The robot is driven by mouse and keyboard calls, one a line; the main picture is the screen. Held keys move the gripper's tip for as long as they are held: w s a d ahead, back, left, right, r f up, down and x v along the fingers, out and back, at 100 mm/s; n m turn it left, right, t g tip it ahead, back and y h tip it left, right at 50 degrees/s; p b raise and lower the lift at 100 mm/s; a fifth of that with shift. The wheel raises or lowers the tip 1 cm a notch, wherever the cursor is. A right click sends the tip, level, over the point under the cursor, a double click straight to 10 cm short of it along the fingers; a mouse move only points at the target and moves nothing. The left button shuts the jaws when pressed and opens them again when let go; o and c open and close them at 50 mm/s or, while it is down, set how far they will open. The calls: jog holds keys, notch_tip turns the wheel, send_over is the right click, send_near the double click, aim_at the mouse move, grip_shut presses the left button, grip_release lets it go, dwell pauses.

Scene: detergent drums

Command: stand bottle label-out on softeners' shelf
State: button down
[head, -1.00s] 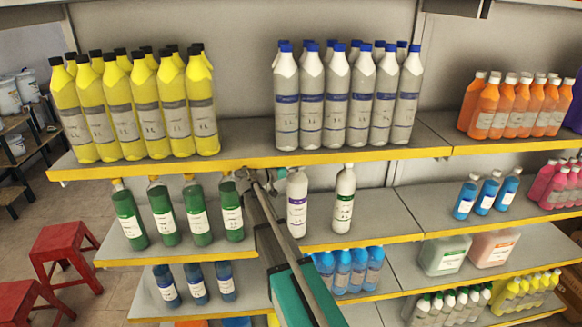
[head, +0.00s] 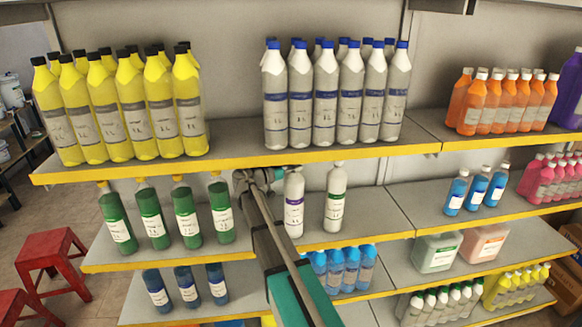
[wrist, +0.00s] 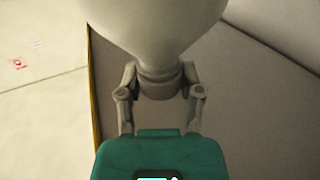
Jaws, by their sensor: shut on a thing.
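A white bottle with a purple-banded label (head: 293,215) is at the middle shelf (head: 376,214), upright, its label facing the head camera. My gripper (head: 277,177) is shut on its neck from the left. In the wrist view the bottle's pale shoulder (wrist: 155,25) widens away from the fingers (wrist: 160,92); its label is hidden there. I cannot tell whether its base touches the shelf. A similar white bottle with a green-banded label (head: 335,208) stands to its right, a small gap apart.
Green bottles (head: 187,220) stand left of my gripper on the same shelf. Blue-capped white bottles (head: 325,95) and yellow bottles (head: 120,110) line the shelf above. Blue bottles (head: 343,268) stand below.

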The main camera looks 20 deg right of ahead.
jog(key=shift+c, duration=1.3)
grip_release()
jog(key=s+a, duration=0.1)
jog(key=a, duration=1.1)
jog(key=shift+s, duration=0.2)
